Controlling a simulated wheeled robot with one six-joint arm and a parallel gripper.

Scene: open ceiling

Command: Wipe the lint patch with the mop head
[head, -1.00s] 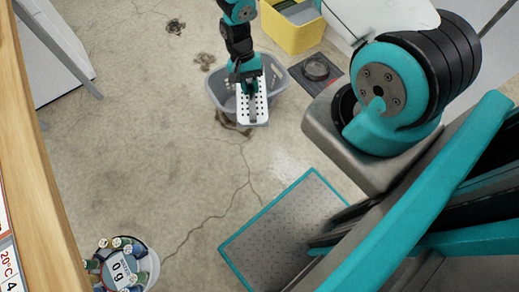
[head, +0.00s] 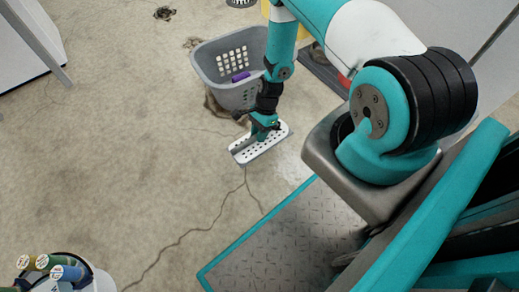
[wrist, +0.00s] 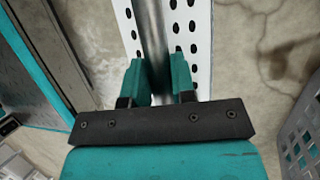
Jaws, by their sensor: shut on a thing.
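My gripper (head: 262,124) is shut on the mop head (head: 248,150), a white plate with dark holes and a grey bar along it. In the wrist view, the two teal fingers of my gripper (wrist: 159,78) close around the metal bar of the mop head (wrist: 196,62). The plate is low over the floor, in front of the grey basket; I cannot tell whether it touches. A brown, fuzzy lint patch (head: 216,106) lies by the basket's lower left side, partly hidden by the basket. Smaller dark tufts (head: 164,13) lie farther back.
The grey basket (head: 208,68) holds a purple thing (head: 240,76). A white bucket (head: 102,283) with several coloured, capped items stands at lower left. A white cabinet (head: 22,42) is at upper left. The cracked concrete floor (head: 120,160) is clear at centre left.

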